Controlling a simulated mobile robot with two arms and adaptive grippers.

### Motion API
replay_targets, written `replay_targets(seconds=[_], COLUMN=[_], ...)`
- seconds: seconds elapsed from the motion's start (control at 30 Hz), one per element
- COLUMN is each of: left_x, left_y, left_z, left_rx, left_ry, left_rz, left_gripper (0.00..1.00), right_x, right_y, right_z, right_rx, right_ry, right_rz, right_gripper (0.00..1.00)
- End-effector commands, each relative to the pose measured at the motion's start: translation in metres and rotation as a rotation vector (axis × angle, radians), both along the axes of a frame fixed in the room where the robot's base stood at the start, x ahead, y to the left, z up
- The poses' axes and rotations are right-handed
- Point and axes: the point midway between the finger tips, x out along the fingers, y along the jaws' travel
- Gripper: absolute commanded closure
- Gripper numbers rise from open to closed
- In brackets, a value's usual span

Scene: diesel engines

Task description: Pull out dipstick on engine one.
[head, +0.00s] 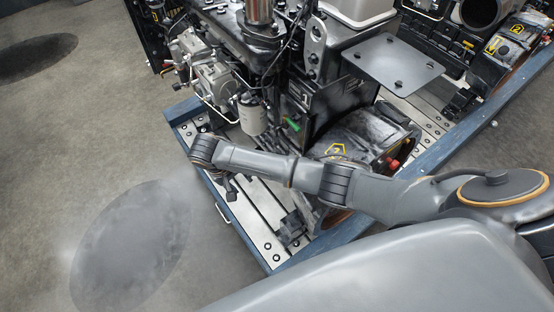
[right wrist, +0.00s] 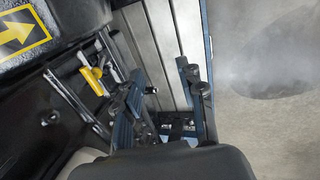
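Engine one (head: 300,80) is a dark engine marked with a 1, standing on a blue-framed pallet in the head view. My right arm reaches across in front of it. My right gripper (head: 230,188) hangs small and dark over the pallet's left edge, below the engine. In the right wrist view the right gripper (right wrist: 162,72) has its fingers apart with nothing between them. A yellow handle (right wrist: 92,80), possibly the dipstick's, shows left of the left finger, beside thin metal pipes and apart from the gripper. I cannot pick out the dipstick in the head view. My left gripper is not in view.
The pallet's blue rail (head: 246,232) and light slats (head: 262,218) lie under the right gripper. A white filter (head: 251,115) and a flat grey plate (head: 392,62) stick out from the engine. Another engine (head: 490,30) stands at the upper right. The floor at left is clear.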

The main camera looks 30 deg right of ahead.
Motion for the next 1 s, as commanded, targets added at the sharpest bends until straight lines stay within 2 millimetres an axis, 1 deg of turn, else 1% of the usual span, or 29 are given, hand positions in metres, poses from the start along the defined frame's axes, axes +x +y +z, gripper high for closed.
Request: replay_targets(seconds=[0.03,0.1,0.27,0.37,0.5,0.7,0.77,0.8,0.83,1.0], left_x=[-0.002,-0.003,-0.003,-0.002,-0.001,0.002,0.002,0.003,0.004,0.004], left_y=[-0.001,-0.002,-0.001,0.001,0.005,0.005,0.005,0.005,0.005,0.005], left_z=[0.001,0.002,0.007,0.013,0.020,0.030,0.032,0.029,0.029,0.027], left_rx=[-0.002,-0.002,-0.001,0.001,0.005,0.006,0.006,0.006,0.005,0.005], left_ry=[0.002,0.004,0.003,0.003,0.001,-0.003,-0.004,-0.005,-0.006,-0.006], left_rz=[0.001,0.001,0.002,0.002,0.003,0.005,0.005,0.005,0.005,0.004], left_gripper=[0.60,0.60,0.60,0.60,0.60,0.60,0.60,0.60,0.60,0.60], right_x=[0.004,0.006,0.009,0.011,0.015,0.021,0.023,0.022,0.022,0.024], right_y=[-0.003,-0.007,-0.024,-0.043,-0.073,-0.117,-0.128,-0.128,-0.129,-0.137], right_z=[0.008,0.013,0.016,0.017,0.017,0.017,0.017,0.004,-0.002,-0.024], right_rx=[-0.019,-0.034,-0.041,-0.042,-0.040,-0.041,-0.039,-0.039,-0.038,-0.037], right_ry=[-0.003,-0.003,-0.002,-0.003,-0.002,-0.002,-0.003,0.002,0.002,-0.001], right_rz=[-0.004,-0.011,-0.015,-0.016,-0.015,-0.015,-0.015,-0.013,-0.013,-0.012], right_gripper=[0.61,0.61,0.61,0.61,0.61,0.61,0.61,0.61,0.61,0.61])
